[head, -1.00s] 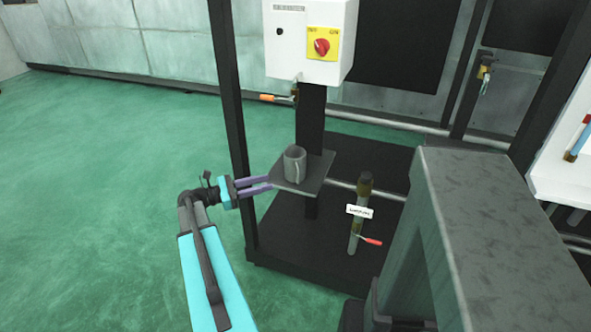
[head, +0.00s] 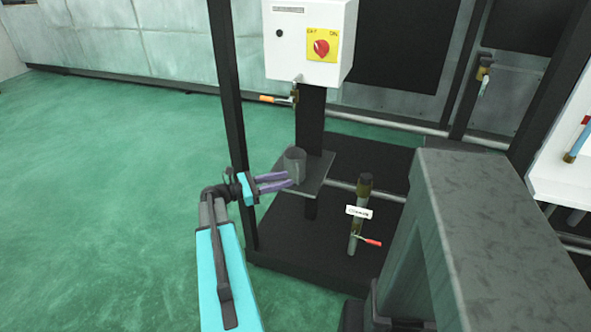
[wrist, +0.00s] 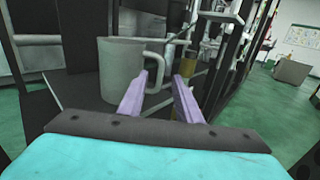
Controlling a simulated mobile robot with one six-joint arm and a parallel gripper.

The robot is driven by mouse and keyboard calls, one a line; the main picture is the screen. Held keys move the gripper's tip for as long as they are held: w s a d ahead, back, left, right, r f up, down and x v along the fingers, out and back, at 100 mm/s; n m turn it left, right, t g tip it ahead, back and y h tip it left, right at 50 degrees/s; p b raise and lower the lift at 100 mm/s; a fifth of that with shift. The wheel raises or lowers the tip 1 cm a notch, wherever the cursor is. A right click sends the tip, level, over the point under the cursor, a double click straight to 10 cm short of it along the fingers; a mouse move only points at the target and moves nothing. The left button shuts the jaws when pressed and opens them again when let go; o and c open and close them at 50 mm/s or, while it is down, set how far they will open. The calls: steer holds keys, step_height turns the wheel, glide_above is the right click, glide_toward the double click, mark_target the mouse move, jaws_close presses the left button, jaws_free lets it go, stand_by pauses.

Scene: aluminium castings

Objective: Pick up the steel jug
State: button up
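The steel jug (head: 294,160) is a grey cup-shaped vessel with a handle. It stands upright on a small dark shelf (head: 318,178) below the white control box. In the wrist view the jug (wrist: 119,70) is left of centre, with its handle on the right side. My gripper (head: 289,180) is at the near side of the jug, in front of its lower part in the head view.
A white control box (head: 309,40) with a red knob hangs above the shelf on a dark post. A dark upright (head: 228,90) stands left of the shelf. A labelled pipe with a red-handled valve (head: 362,215) stands to the right. Green floor is clear at left.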

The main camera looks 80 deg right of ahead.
mark_target(299, 176)
steer(key=shift+s+d, duration=0.35)
steer(key=shift+s, duration=0.2)
steer(key=shift+s, duration=0.1)
steer(key=shift+p+x, duration=0.3)
steer(key=shift+x, duration=2.25)
jaws_close()
